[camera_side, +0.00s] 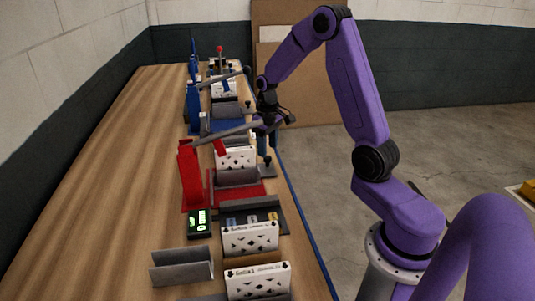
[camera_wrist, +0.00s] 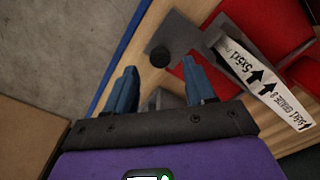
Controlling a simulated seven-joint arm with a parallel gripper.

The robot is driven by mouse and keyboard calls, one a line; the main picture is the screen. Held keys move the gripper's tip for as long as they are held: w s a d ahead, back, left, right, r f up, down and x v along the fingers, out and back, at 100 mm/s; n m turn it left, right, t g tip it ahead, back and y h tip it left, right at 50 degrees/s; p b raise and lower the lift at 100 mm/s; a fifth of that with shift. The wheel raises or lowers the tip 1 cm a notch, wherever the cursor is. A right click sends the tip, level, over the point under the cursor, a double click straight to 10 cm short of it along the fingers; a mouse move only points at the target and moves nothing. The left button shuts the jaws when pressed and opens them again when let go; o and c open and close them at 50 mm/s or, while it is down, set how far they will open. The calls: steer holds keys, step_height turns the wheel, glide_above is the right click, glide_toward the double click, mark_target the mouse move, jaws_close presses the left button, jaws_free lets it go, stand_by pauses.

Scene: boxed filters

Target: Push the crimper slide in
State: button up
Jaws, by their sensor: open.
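The red crimper (camera_side: 192,178) stands on the bench in the side view, with a red base and a grey handle bar. A white boxed filter (camera_side: 235,158) is upright in it; the filter also shows in the wrist view (camera_wrist: 262,77). A round black knob (camera_wrist: 160,57), apparently on the crimper's slide, is at the bench-edge side. My gripper (camera_side: 262,139) is above the bench's right edge, beside the crimper. In the wrist view, its blue fingers (camera_wrist: 159,65) are open and empty, with the knob appearing between their tips. Contact with the knob cannot be told.
A blue station (camera_side: 193,107) stands farther back, with more equipment behind it. Nearer are two white filters (camera_side: 250,237) (camera_side: 258,281), a small green-lit display (camera_side: 199,222) and a grey holder (camera_side: 182,266). The bench's left side (camera_side: 110,180) is clear.

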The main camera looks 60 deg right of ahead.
mark_target(268, 157)
steer(key=shift+f, duration=1.75)
jaws_close()
steer(key=shift+s+a, duration=2.15)
steer(key=shift+a, duration=0.1)
jaws_free()
steer(key=shift+s+a, duration=0.1)
